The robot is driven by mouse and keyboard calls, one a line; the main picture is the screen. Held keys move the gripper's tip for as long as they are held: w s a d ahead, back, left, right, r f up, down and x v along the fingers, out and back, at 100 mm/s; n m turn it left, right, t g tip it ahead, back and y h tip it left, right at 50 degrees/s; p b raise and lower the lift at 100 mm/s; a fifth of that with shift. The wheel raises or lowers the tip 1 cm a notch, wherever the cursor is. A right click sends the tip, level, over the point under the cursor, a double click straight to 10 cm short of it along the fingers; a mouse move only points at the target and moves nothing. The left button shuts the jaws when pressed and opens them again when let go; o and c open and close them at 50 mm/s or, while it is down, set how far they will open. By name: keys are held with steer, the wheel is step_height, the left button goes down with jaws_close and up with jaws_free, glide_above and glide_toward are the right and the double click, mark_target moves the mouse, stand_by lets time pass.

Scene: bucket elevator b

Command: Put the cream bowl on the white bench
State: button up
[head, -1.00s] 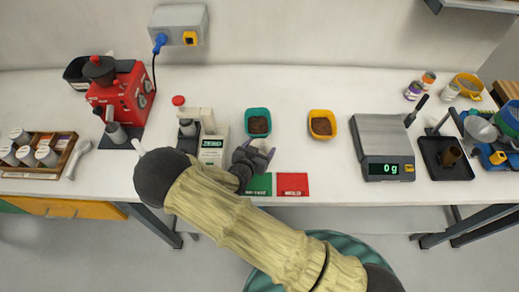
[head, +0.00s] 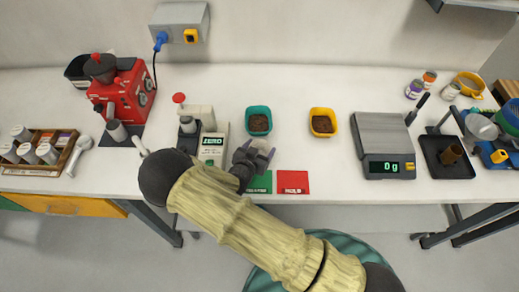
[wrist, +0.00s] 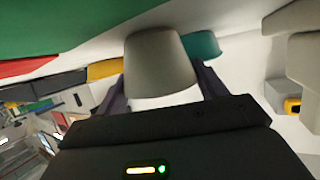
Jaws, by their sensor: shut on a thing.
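The cream bowl (wrist: 160,68) sits between the two dark fingers of my gripper (wrist: 163,92) in the wrist view, and the gripper is shut on it. In the head view the bowl (head: 263,145) shows only in part beside the gripper (head: 258,157), above the front part of the white bench (head: 335,85), just behind the green card (head: 260,183). I cannot tell whether the bowl touches the bench.
A teal bowl (head: 258,111) and a yellow bowl (head: 322,112), both with brown contents, stand behind. A white device (head: 213,145) is close on the left. A red card (head: 292,182) and a scale (head: 384,140) are to the right.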

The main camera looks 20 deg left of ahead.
steer(key=o, duration=1)
steer(key=shift+s+d+f, duration=0.15)
steer(key=shift+f, duration=0.25)
steer(key=shift+s+d+f, duration=0.15)
steer(key=shift+f, duration=0.2)
steer(key=shift+o, duration=0.2)
steer(key=shift+r, duration=0.1)
steer(key=shift+w+a+r+p, duration=0.1)
steer(key=shift+r+p, duration=0.35)
steer(key=shift+p, duration=0.25)
steer(key=b+v, duration=0.1)
steer(key=v, duration=0.3)
steer(key=b+v, duration=0.1)
steer(key=v, duration=0.3)
steer(key=b+v, duration=0.1)
steer(key=v, duration=0.3)
steer(key=shift+w+a+r, duration=0.15)
steer(key=shift+w+r, duration=0.05)
steer(key=shift+r, duration=0.15)
